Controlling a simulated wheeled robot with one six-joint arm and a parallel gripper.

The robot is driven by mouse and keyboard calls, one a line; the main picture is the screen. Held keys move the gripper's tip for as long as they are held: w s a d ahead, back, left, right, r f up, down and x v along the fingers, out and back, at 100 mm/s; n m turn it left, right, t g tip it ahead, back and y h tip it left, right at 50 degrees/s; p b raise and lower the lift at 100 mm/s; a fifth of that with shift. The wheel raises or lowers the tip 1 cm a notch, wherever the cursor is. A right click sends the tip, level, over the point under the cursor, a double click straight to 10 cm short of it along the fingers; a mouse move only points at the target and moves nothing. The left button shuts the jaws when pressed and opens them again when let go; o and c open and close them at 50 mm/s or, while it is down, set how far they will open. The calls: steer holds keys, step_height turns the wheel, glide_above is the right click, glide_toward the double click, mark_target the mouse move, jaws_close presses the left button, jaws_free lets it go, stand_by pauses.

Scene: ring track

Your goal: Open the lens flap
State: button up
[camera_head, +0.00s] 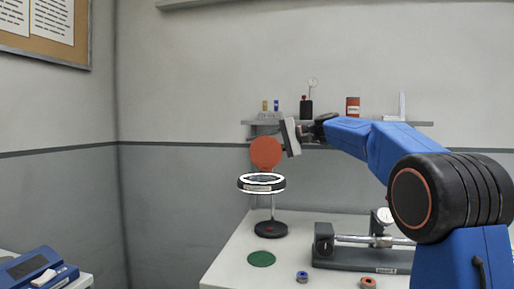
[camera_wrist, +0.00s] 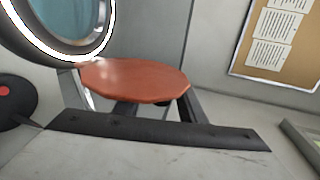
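The lens is a ring-shaped magnifier (camera_head: 262,184) with a white-lit rim, on a thin stand with a dark round base. Its round orange-red flap (camera_head: 266,152) stands up above the ring, clear of the glass. My gripper (camera_head: 289,137) is just right of the flap's upper edge in the head view. The magnifier ring (camera_wrist: 65,30) is at upper left.
The white table (camera_head: 235,262) holds a green disc (camera_head: 261,259), two small ring parts and a dark bench fixture (camera_head: 365,250) at right. A wall shelf (camera_head: 400,123) with small items is behind my arm. A blue device (camera_head: 38,271) stands at lower left.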

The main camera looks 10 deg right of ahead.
steer(key=v, duration=1.7)
steer(key=shift+d, duration=0.2)
steer(key=s+a+f+h, duration=0.2)
steer(key=s+f+h, duration=0.2)
steer(key=s+f, duration=0.65)
steer(key=s+a+f+h, duration=0.2)
steer(key=s+f+h, duration=0.1)
steer(key=s+f, duration=0.75)
steer(key=s+d+f+n+h, duration=0.2)
steer(key=s+d+f+h, duration=0.1)
steer(key=s+f, duration=0.9)
steer(key=s+d+f+n+h, duration=0.1)
steer(key=s+d+f+h, duration=0.3)
steer(key=s+f, duration=0.8)
steer(key=shift+s+d+n, duration=0.2)
steer(key=shift+d+n, duration=0.15)
steer(key=shift+n, duration=0.05)
